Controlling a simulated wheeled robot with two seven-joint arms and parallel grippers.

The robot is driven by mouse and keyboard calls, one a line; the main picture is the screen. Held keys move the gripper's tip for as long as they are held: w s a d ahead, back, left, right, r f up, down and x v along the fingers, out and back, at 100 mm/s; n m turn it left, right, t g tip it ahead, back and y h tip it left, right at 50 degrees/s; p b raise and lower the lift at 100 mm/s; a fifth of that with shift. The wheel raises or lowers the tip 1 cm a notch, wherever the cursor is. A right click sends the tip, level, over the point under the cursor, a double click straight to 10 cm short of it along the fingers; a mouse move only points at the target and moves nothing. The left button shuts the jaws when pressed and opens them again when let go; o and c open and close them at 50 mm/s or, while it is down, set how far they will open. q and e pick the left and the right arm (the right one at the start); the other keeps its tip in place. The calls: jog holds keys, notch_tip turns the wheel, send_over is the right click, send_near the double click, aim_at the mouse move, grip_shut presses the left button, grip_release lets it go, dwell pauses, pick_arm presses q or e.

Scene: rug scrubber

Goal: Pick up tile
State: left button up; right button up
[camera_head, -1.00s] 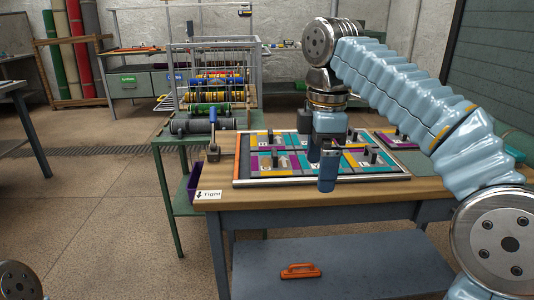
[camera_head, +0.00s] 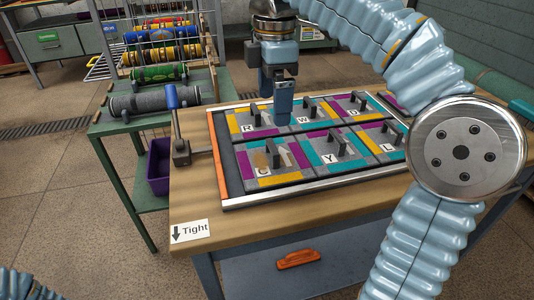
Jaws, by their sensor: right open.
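Several patterned tiles with dark upright handles lie in a metal-edged tray (camera_head: 330,188) on the wooden table. The far row has the R tile (camera_head: 243,122), the W tile (camera_head: 297,117) and the D tile (camera_head: 352,109). The near row has a worn or stained tile (camera_head: 262,178) at the left, the Y tile (camera_head: 328,158) and the L tile (camera_head: 387,145). My right gripper (camera_head: 275,98) is open and points down above the far row, near the R and W tiles. It looks empty. Its fingers hide part of these tiles. My left gripper is out of view.
A clamp with a blue handle (camera_head: 171,98) stands at the tray's left side. A green side table (camera_head: 115,123) with rollers and a purple bin (camera_head: 159,168) are further left. An orange handle (camera_head: 298,259) is below.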

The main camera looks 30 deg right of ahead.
jog(key=b, duration=0.2)
send_over(272, 146)
notch_tip(272, 146, down, 6)
jog(key=shift+d+r, duration=0.1)
jog(key=shift+r, duration=0.15)
notch_tip(272, 146, down, 6)
jog(key=shift+b, duration=0.3)
jog(key=c, duration=1.4)
